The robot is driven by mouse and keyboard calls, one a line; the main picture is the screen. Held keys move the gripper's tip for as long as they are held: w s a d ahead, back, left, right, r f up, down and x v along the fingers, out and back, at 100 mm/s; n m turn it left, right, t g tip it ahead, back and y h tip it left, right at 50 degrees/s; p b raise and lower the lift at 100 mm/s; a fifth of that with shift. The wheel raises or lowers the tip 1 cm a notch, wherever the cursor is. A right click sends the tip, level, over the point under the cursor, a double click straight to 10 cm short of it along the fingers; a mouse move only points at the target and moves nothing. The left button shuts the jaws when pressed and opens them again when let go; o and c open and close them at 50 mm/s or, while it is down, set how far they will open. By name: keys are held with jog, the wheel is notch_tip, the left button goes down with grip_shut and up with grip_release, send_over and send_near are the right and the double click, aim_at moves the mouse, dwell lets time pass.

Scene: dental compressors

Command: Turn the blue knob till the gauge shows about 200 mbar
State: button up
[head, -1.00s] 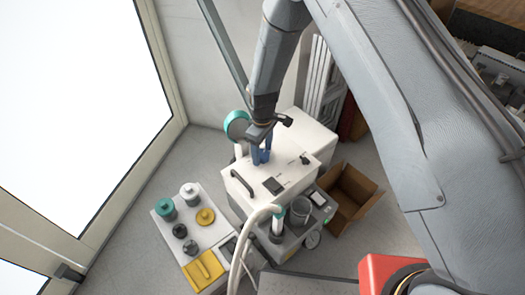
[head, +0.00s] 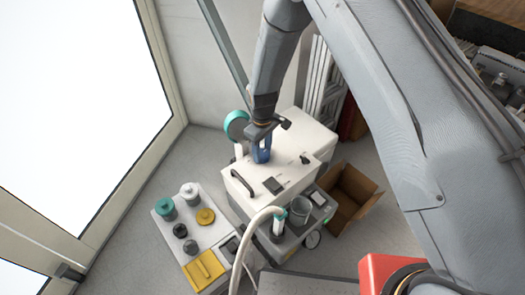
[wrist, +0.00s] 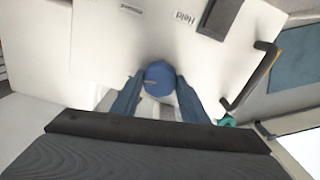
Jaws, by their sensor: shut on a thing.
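The blue knob (wrist: 161,72) stands on the white machine top (wrist: 90,40) in the wrist view. The two blue fingers of my gripper (wrist: 160,90) lie on either side of it, shut on it. In the head view my gripper (head: 261,157) points down onto the white machine (head: 305,135), and the knob is hidden between the fingers. A round teal-rimmed dial (head: 237,124), possibly the gauge, stands behind the machine at its left. Its reading cannot be made out.
A black handle (head: 242,186) rises from the machine's top near the gripper; it also shows in the wrist view (wrist: 250,76). A pale hose (head: 245,243) curves in front. An open cardboard box (head: 352,197) lies right.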

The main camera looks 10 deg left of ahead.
aim_at(263, 153)
jog(key=m, duration=0.9)
jog(key=shift+p, duration=0.3)
dwell(0.4)
jog(key=o, duration=1.1)
jog(key=shift+c, duration=0.2)
jog(key=shift+r+b, duration=0.3)
jog(key=shift+r, duration=3.6)
